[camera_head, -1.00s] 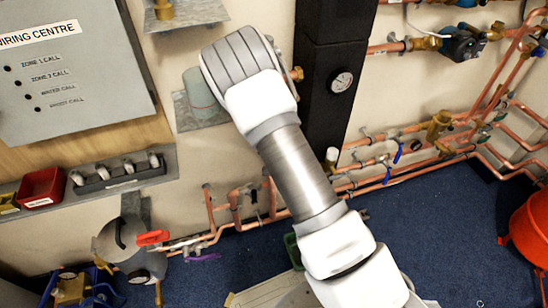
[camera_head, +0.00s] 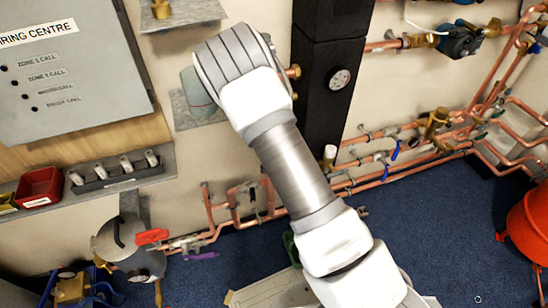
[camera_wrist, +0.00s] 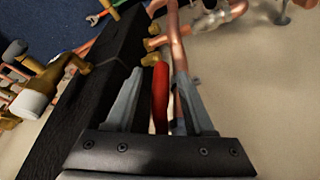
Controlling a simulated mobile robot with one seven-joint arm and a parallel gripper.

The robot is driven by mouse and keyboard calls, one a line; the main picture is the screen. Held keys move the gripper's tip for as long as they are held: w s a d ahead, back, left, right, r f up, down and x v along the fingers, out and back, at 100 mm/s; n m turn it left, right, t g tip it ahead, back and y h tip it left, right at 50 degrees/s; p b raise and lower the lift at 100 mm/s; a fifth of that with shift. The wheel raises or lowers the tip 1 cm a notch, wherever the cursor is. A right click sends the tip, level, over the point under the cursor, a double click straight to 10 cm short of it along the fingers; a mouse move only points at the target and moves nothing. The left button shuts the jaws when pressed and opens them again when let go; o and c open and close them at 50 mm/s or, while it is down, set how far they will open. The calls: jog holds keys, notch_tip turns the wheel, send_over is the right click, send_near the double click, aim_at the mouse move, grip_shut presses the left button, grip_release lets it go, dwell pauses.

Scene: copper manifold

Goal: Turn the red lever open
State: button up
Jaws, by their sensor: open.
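In the wrist view, a red lever (camera_wrist: 160,97) stands lengthwise between the two fingers of my gripper (camera_wrist: 160,75). The jaws are open, with a visible gap on the left of the lever; a copper pipe (camera_wrist: 181,60) runs close by the right finger. Whether either finger touches the lever I cannot tell. In the head view, my gripper and this lever are hidden behind my arm. Another red handle (camera_head: 152,236) shows in the head view on the low pipework at the left.
A black column (camera_head: 322,85) with a round gauge (camera_head: 340,78) stands beside my arm. Copper pipes (camera_head: 375,172) run low along the wall to the right. A grey wiring box (camera_head: 75,70) is at the upper left. A red bucket (camera_head: 530,225) stands at the right edge.

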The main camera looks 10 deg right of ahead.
jog(key=p+v, duration=0.3)
jog(key=v, duration=1.4)
jog(key=shift+p, duration=0.4)
jog(key=s+d+r+n+y+p, duration=0.1)
jog(key=s+d+r+y+p, duration=0.1)
jog(key=s+r, duration=0.6)
jog(key=s+d+r+n+y+p, duration=0.15)
jog(key=s+r, duration=0.25)
jog(key=r, duration=0.9)
jog(key=s+d+r+t+h+p, duration=0.1)
jog(key=s+d+r, duration=0.1)
jog(key=s+r, duration=0.3)
jog(key=s+d+r+n+p, duration=0.1)
jog(key=s+r, duration=0.3)
jog(key=s, duration=0.5)
jog(key=shift+s+d+r+t+h, duration=0.25)
jog(key=shift+d+r+t+h, duration=0.15)
jog(key=shift+d, duration=0.35)
jog(key=shift+w+a+n, duration=0.1)
jog(key=shift+n, duration=0.15)
